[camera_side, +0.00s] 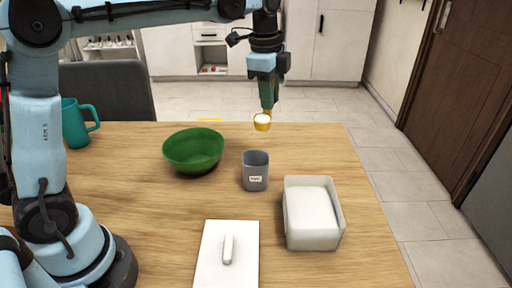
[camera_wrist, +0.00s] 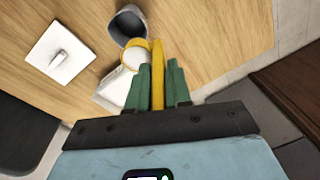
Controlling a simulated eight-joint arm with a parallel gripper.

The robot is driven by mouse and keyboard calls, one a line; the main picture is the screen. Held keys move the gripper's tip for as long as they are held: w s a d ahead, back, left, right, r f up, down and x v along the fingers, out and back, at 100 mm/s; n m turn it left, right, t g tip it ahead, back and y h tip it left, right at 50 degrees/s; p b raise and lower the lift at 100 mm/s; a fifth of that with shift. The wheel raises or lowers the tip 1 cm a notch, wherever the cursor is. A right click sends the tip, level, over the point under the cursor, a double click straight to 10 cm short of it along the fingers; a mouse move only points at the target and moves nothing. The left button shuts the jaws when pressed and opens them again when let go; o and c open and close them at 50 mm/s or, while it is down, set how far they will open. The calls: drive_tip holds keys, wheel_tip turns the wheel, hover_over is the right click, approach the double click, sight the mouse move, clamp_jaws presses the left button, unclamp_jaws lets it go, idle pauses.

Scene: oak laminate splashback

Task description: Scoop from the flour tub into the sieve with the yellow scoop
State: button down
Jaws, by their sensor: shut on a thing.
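The yellow scoop (camera_side: 262,126) is in my gripper (camera_side: 268,104), held by its handle and raised above the table near the back edge. White flour shows in its bowl, which looks about level; the wrist view shows the scoop (camera_wrist: 158,75) between my green fingers. The white flour tub (camera_side: 336,234) stands at the right front of the table, with white flour inside. In the wrist view the tub (camera_wrist: 107,97) is partly hidden by the scoop. A green bowl (camera_side: 193,150) stands left of the grey container; I cannot tell whether it is the sieve.
A grey container with a label (camera_side: 255,178) stands between the bowl and tub. A white lid-like slab with a handle (camera_side: 213,265) lies at the front. A teal mug (camera_side: 78,124) is at the back left. The table's right strip (camera_side: 362,195) is clear.

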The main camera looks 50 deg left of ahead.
drive_tip(key=shift+s+a+f+m+t+y, duration=0.15)
drive_tip(key=shift+a+f+m+t+y, duration=0.15)
drive_tip(key=shift+a, duration=0.35)
drive_tip(key=shift+s+a+f+m+t+y, duration=0.1)
drive_tip(key=shift+a+f+m+y, duration=0.1)
drive_tip(key=shift+a+y, duration=0.3)
drive_tip(key=shift+s+d+t+y, duration=0.2)
drive_tip(key=shift+d+t+y, duration=0.15)
drive_tip(key=shift+y, duration=0.25)
drive_tip(key=shift+s+d+t+y, duration=0.25)
drive_tip(key=shift+t+y, duration=0.1)
drive_tip(key=shift+y, duration=0.25)
drive_tip(key=shift+s+d+t+y, duration=0.1)
drive_tip(key=shift+d+t+y, duration=0.2)
drive_tip(key=shift+y, duration=0.3)
